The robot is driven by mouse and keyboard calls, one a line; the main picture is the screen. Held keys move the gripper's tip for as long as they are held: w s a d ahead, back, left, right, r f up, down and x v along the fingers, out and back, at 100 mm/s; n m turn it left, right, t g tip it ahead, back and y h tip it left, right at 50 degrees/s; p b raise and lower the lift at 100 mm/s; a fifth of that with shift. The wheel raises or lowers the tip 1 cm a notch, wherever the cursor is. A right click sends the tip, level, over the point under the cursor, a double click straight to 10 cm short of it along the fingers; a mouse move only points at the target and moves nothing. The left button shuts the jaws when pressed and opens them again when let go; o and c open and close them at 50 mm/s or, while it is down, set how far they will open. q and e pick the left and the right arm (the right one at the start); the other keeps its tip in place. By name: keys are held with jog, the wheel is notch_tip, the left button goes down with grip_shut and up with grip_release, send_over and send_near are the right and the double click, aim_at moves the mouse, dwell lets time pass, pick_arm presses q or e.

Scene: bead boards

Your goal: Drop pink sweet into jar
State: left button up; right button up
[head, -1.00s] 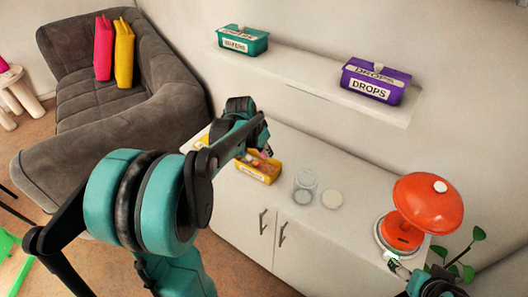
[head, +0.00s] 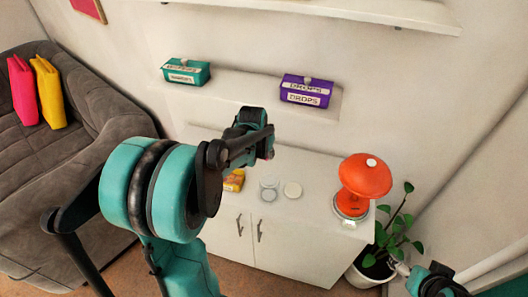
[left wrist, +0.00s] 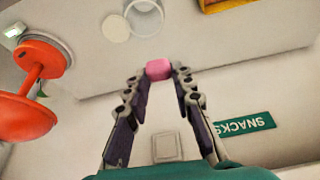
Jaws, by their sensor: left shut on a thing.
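The pink sweet (left wrist: 159,69) is pinched between the fingertips of my left gripper (left wrist: 160,72) in the left wrist view. The clear glass jar (head: 268,189) stands on the cabinet top, below the gripper in the picture. The jar also shows at the top of the left wrist view (left wrist: 145,17), apart from the sweet. My right gripper (head: 402,269) is at the lower right, too small to read.
A pale round lid (head: 293,190) lies beside the jar. A yellow box (head: 233,181) is left of it, partly hidden by my arm. An orange lamp (head: 364,177) stands at the cabinet's right end. Teal (head: 186,72) and purple (head: 306,91) boxes sit on the shelf above.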

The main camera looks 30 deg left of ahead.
pick_arm(q)
notch_tip(320, 180, down, 6)
jog(key=b, duration=0.4)
jog(key=shift+w, duration=0.1)
jog(key=o, duration=0.9)
jog(key=shift+r, duration=0.1)
jog(key=v, duration=1.1)
jog(key=shift+r, duration=0.4)
